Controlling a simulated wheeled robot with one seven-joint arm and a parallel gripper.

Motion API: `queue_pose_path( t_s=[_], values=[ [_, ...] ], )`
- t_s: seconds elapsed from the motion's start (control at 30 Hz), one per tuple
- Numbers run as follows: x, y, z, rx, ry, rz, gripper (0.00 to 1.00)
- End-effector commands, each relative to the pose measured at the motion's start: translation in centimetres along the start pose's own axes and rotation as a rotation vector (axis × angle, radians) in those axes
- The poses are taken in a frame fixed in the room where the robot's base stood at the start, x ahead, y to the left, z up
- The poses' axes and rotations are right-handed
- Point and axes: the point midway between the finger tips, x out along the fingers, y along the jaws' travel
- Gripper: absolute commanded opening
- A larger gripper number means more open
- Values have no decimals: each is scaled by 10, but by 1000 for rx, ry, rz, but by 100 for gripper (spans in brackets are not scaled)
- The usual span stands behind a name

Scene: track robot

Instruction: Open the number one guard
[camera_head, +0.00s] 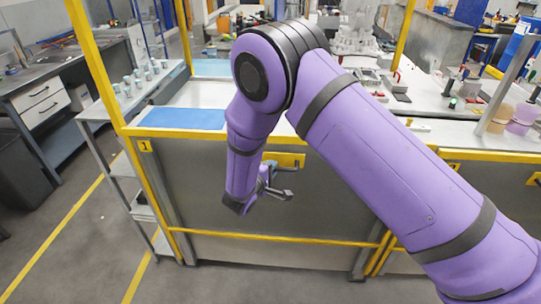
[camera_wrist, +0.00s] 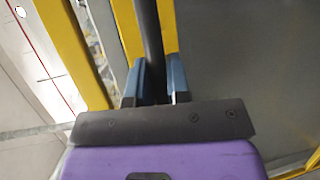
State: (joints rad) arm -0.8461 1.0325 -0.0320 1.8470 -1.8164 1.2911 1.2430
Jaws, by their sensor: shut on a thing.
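The number one guard (camera_head: 325,205) is a grey panel with yellow top and bottom rails, upright across the front of the bench. A small yellow tag with a 1 (camera_head: 145,146) marks its upper left corner. A yellow plate (camera_head: 293,159) sits near its top middle, partly behind my gripper. My gripper (camera_head: 268,180) is at this plate. In the wrist view its two blue fingertips (camera_wrist: 158,82) are shut around the dark handle bar (camera_wrist: 151,35), with yellow plate on both sides. The handle's far end is out of that view.
A blue mat (camera_head: 184,118) lies on the bench top behind the guard. A grey shelf rack (camera_head: 118,165) with small cups stands close at the left. A second guard (camera_head: 490,195) adjoins at the right, partly behind my arm. The floor in front is clear.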

Motion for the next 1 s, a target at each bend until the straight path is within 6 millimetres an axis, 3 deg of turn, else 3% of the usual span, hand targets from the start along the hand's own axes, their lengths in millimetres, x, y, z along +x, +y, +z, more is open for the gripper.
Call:
queue_pose_path(
  t_s=[0.17, 0.53, 0.57, 0.67, 1.0],
  values=[
    [1, -11, -1, -1, 1, -1, 0],
    [2, -12, -2, 0, 1, -1, 0],
    [2, -12, -2, 0, 1, -1, 21],
    [2, -12, -2, 0, 1, -1, 42],
    [-2, -11, -2, 0, 1, 0, 42]
  ],
)
